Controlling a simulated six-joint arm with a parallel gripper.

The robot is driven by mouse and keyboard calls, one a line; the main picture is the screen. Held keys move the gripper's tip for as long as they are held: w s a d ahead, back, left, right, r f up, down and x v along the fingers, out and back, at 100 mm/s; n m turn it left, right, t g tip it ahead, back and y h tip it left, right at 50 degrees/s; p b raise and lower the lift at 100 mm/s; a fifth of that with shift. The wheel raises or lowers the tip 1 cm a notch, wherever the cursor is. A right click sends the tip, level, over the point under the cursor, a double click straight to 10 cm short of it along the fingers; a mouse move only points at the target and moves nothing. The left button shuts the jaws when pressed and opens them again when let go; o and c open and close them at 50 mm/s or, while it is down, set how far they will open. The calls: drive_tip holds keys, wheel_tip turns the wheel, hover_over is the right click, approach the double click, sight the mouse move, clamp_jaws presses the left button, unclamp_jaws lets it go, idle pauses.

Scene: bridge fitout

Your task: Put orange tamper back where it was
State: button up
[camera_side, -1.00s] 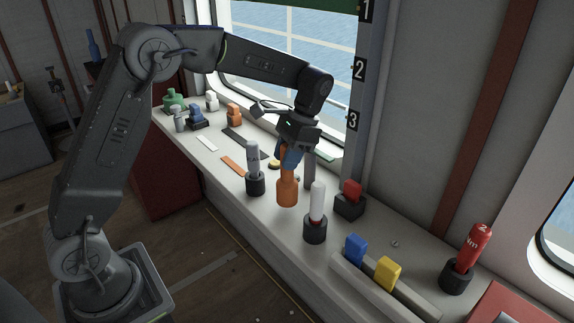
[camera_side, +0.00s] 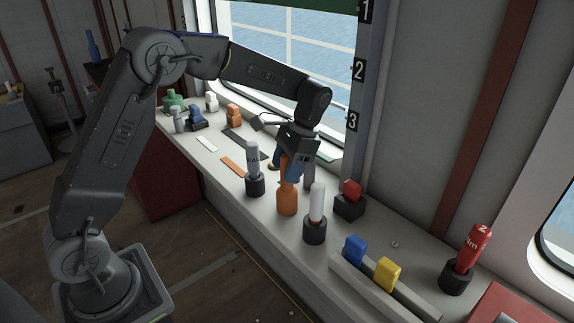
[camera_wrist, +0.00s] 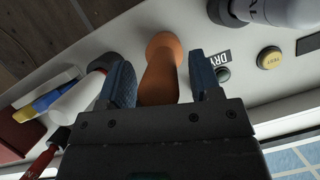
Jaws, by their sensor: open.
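The orange tamper (camera_side: 287,200) stands upright on the grey counter (camera_side: 235,190), its wide end down, between two black holders. It also shows in the wrist view (camera_wrist: 161,72), between my blue finger pads. My gripper (camera_side: 291,168) is open around its narrow upper part, with a gap visible beside the pads in the wrist view (camera_wrist: 163,82). The side view hides part of the tamper's top behind the gripper.
A grey-topped tool in a black holder (camera_side: 255,183) stands close left, and a white one in a black holder (camera_side: 315,231) close right. A red block in a black holder (camera_side: 350,205) is behind. Blue (camera_side: 355,248) and yellow (camera_side: 387,273) blocks sit on a rail at front right.

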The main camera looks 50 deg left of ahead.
drive_tip(key=shift+r, duration=0.1)
drive_tip(key=v, duration=1.2)
wheel_tip(320, 180, up, 4)
drive_tip(key=t, duration=0.2)
hover_over(289, 196)
drive_tip(key=s+r+n+t, duration=0.1)
drive_tip(key=s+r+t, duration=0.15)
drive_tip(key=s, duration=0.55)
drive_tip(key=s+d+f+n+t+h, duration=0.1)
drive_tip(key=s+f+t, duration=0.4)
drive_tip(key=s, duration=0.8)
drive_tip(key=shift+s+d+f+n, duration=0.35)
drive_tip(key=shift+d+f+n, duration=0.15)
drive_tip(key=shift+f, duration=0.65)
drive_tip(key=shift+t, duration=0.25)
